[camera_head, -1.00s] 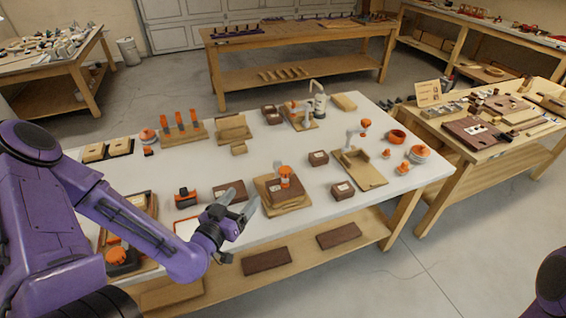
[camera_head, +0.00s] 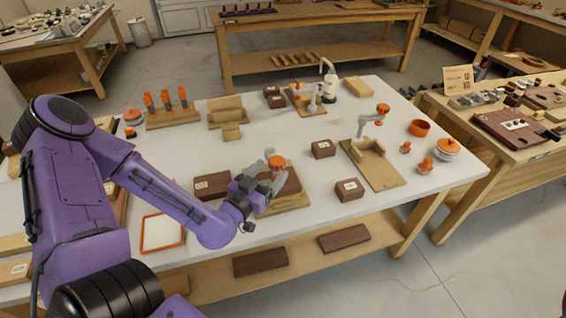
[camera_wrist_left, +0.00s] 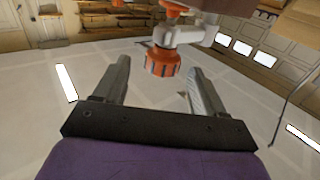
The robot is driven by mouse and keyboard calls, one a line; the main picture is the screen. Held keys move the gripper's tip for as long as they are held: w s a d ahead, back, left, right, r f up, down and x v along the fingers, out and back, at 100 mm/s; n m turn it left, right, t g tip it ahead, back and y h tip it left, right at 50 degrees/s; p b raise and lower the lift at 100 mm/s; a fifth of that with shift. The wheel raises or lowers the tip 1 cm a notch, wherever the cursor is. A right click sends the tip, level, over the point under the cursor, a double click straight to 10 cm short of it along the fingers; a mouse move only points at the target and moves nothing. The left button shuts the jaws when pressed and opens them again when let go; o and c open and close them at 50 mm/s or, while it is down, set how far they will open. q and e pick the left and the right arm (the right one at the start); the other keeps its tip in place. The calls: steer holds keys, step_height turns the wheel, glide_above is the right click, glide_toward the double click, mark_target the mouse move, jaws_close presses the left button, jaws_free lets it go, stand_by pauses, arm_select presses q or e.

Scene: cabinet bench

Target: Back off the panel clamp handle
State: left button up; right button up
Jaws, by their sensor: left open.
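The panel clamp has an orange handle (camera_head: 277,162) and stands on a brown panel with a light wooden base (camera_head: 290,203) at the front of the white bench. My left gripper (camera_head: 271,179) is open at the near left side of the clamp, its fingers reaching up toward the handle and partly covering the clamp. In the left wrist view the ribbed orange handle (camera_wrist_left: 162,63) and its pale metal arm appear between the two spread fingertips. I cannot tell whether either finger touches it. My right gripper is out of view.
A brown block (camera_head: 213,185) lies left of the gripper. Small brown boxes (camera_head: 349,190) and a wooden fixture with a toggle clamp (camera_head: 374,168) stand to the right. An orange-framed tray (camera_head: 161,232) lies at the front left. Bare white bench shows behind the clamp.

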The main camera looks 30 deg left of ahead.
mark_target(280, 160)
arm_select(q)
steer(key=w, duration=0.6)
steer(key=shift+a, duration=0.25)
steer(key=shift+w+d, duration=0.1)
steer(key=shift+w, duration=0.05)
steer(key=c, duration=1)
